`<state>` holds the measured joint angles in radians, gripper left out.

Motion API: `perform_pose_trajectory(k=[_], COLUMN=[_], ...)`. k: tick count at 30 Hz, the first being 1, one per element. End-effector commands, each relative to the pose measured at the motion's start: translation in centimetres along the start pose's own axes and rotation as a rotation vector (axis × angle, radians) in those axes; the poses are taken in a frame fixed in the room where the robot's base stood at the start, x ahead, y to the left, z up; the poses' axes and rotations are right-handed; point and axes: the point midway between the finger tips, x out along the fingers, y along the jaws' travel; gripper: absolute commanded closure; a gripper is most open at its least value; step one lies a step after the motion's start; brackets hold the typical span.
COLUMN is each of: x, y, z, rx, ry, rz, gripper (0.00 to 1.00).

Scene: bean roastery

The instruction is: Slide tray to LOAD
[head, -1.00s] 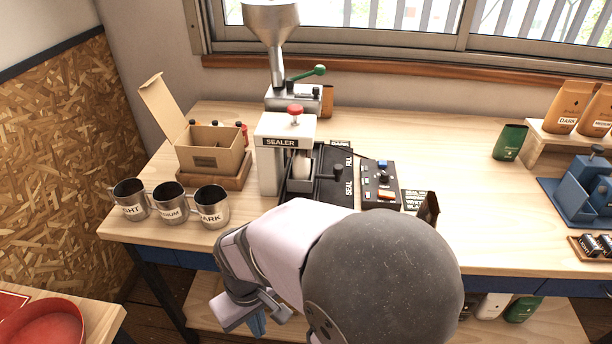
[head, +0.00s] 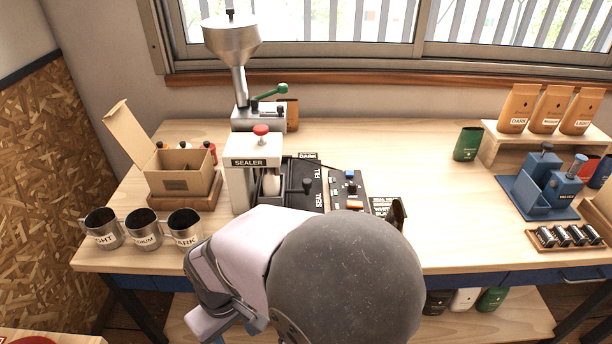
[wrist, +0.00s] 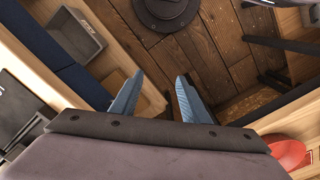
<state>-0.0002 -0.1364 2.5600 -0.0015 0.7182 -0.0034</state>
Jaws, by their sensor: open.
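A small grey tray (head: 271,188) sits beside the white sealer (head: 250,178) on a black slide track (head: 301,198) in the head view. A pale upright item stands in the tray. A dark knob (head: 307,184) stands on the slide at its right. The near end of the track is hidden behind my arm. My gripper is open and empty in the wrist view (wrist: 160,78), its blue fingers apart over the floor, away from the tray. Its fingers do not show in the head view.
Three metal cups (head: 143,229) stand at the bench's front left, near my arm. An open cardboard box (head: 184,172) is behind them. A control panel (head: 347,190) is right of the track. The bench's middle right is clear. A red dish (wrist: 288,152) shows in the wrist view.

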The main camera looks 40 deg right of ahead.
Motion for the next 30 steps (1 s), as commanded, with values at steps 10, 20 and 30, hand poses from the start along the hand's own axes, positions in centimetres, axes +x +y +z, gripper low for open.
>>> perform_pose_trajectory(k=[10,20,30], x=[-10.3,-15.0,-9.9], y=[0.1,1.1,7.4], z=[-0.3,-2.6,-10.3], rx=[0.065,0.472,1.384], ry=[-0.008,-0.050,-0.112], rz=[-0.020,-0.149,-0.529], gripper=[0.58,0.58,0.58])
